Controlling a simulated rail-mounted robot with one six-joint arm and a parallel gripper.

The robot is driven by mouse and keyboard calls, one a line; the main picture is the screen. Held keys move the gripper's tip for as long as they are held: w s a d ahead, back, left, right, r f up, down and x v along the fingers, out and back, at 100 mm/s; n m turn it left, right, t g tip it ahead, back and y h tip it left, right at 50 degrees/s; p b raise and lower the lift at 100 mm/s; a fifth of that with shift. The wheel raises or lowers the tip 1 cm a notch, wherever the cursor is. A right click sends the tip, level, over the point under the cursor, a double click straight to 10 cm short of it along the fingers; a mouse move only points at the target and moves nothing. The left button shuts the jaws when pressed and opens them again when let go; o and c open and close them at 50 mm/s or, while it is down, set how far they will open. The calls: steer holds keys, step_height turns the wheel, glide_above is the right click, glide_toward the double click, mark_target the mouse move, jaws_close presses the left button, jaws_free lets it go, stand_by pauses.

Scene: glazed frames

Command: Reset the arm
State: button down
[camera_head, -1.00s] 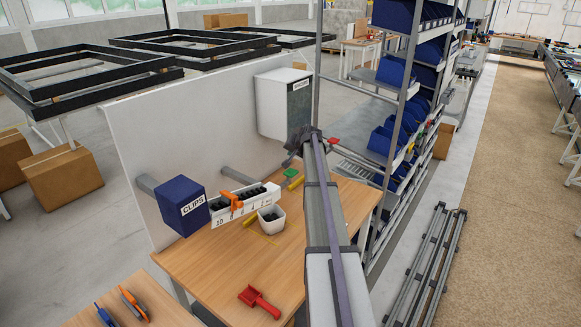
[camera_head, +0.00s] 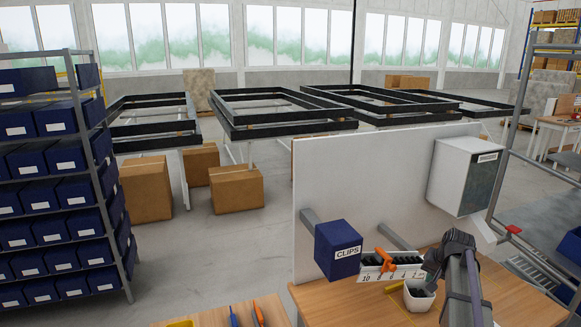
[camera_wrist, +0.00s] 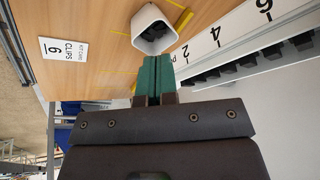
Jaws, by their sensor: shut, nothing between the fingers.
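My gripper (camera_wrist: 155,60) is shut and empty in the wrist view, its green finger pads pressed together. It points toward a white cup (camera_wrist: 139,41) holding dark pieces, with no clear contact. In the head view, the dark wrist of my arm (camera_head: 450,252) is above the right part of the wooden bench, beside the same white cup (camera_head: 418,302). The fingertips cannot be made out there.
A blue CLIPS box (camera_head: 337,262) and a numbered white rack (camera_head: 372,273) with an orange tool (camera_head: 386,262) stand beside the cup. A white panel (camera_head: 370,185) and grey dispenser (camera_head: 458,185) rise behind. Blue-bin shelving (camera_head: 60,190) stands at left.

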steer(key=s+a+f+n+g+b, duration=0.1)
steer(key=s+a+f+n+b, duration=0.1)
steer(key=s+a, duration=0.4)
steer(key=s+a+f+n+g+b, duration=0.1)
steer(key=s+a+f, duration=0.4)
steer(key=a, duration=1)
steer(key=s+a+f+n+g+b, duration=0.2)
steer(key=s+a+b, duration=0.3)
steer(key=s+a, duration=0.4)
steer(key=shift+s+a+f+n+h, duration=0.15)
steer(key=shift+a+f+n+h, duration=0.15)
steer(key=shift+a+f+n, duration=0.55)
